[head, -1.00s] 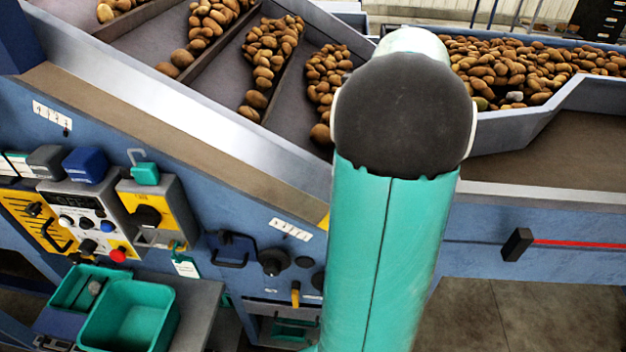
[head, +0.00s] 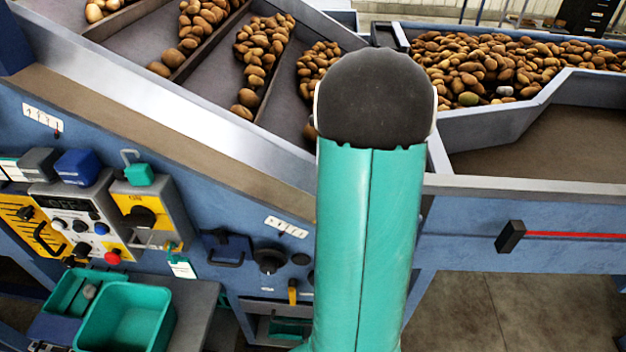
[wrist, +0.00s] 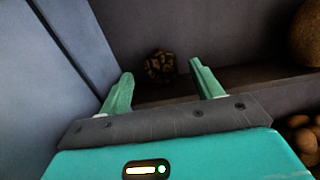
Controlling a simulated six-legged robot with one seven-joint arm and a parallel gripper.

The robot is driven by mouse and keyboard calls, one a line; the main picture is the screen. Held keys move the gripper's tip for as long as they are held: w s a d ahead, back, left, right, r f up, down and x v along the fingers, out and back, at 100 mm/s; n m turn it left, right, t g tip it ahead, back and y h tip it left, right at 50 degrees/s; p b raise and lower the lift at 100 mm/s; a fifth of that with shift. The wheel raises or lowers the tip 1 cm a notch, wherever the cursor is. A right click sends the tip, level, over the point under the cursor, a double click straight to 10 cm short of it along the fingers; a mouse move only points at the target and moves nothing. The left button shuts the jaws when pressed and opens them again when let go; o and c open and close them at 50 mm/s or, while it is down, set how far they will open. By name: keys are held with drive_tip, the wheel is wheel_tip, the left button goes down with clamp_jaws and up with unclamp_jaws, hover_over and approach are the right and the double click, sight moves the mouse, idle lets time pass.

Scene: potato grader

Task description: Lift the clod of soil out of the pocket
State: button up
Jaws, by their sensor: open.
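A small, dark, rough brown lump, which looks like the clod of soil (wrist: 160,66), lies by a low brown ledge (wrist: 245,76) in the wrist view. My gripper (wrist: 161,72) is open, its two green fingers spread wide. In the picture the lump shows between the fingertips and slightly beyond them; nothing is gripped. I cannot tell how far below the fingers it is. In the head view my own arm hides the gripper, and I cannot make out the clod there.
A blue-grey wall (wrist: 75,40) stands close on the left in the wrist view, with potatoes (wrist: 305,140) at the right. In the head view, potatoes lie in sloping lanes (head: 262,55) and a bin (head: 490,122). Control boxes (head: 82,215) and green trays (head: 130,318) are at lower left.

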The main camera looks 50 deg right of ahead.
drive_tip(key=shift+x, duration=0.9)
drive_tip(key=c, duration=1.1)
drive_tip(key=shift+o, duration=0.2)
drive_tip(key=shift+w+r, duration=0.1)
drive_tip(key=shift+r, duration=0.05)
